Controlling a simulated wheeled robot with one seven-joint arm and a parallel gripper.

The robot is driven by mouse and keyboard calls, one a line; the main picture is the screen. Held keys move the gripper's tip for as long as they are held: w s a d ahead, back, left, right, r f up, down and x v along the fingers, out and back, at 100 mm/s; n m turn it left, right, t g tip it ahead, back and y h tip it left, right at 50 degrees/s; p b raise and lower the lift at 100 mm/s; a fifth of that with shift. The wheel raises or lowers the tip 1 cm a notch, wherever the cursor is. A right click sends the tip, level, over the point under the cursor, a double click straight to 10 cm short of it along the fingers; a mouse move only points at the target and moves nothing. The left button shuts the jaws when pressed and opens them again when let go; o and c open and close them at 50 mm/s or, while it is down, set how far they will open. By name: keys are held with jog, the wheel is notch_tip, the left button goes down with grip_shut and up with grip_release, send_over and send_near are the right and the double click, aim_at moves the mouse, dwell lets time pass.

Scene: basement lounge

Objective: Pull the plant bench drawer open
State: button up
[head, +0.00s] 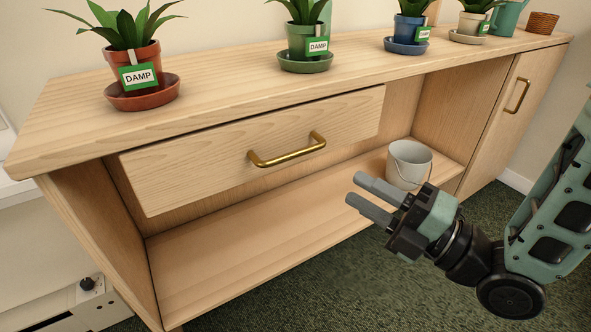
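The wooden plant bench (225,86) stands across the view against the wall. Its drawer (190,172) is under the top at the left and looks shut, with its front close under the bench top. A brass bar handle (287,150) is fixed to the middle of the drawer front. My gripper (356,189) is right of and lower than the handle in the picture, clear of it, pointing left. Its two grey fingers are apart with a narrow gap, and nothing shows between them.
Potted plants in red (140,67), green (305,42) and blue (411,29) pots stand on the bench top. A pale bucket (409,163) is on the lower shelf behind my gripper. A cupboard door (505,118) is at the right. Green carpet (330,285) in front is clear.

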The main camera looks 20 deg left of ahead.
aim_at(296, 151)
jog(key=b+x, duration=0.4)
jog(key=x, duration=0.9)
grip_shut()
